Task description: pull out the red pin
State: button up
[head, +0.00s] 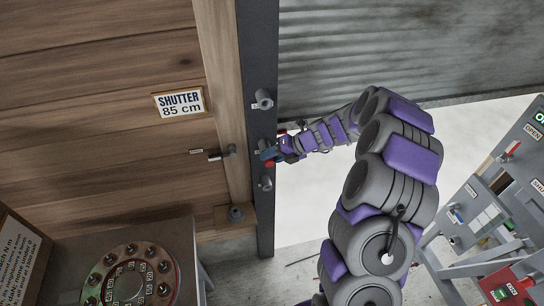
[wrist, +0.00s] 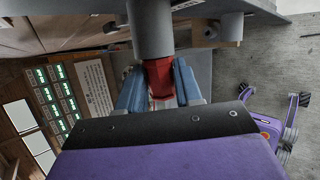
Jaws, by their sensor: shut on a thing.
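The red pin (wrist: 158,74) shows in the wrist view between my two blue fingers, with its far end against a grey cylinder (wrist: 151,28). My gripper (wrist: 159,84) is shut on it. In the head view my gripper (head: 271,154) is small, at the dark upright post (head: 266,225), with a bit of red (head: 268,162) at the fingertips. The pin is mostly hidden there by the gripper. How deep it sits in the cylinder cannot be seen.
A corrugated shutter (head: 400,55) hangs right of the post, with a bright opening below. Grey cylinders (head: 263,98) stick out of the post above and below my gripper. A sign (head: 178,103) reads "SHUTTER 85 cm". A dial stand (head: 60,265) and a control panel (head: 525,160) flank the scene.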

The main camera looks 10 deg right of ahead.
grip_shut()
jog(key=shift+s+p, duration=0.6)
jog(key=shift+p, duration=0.2)
dwell(0.3)
jog(key=shift+o, duration=1.3)
grip_release()
grip_shut()
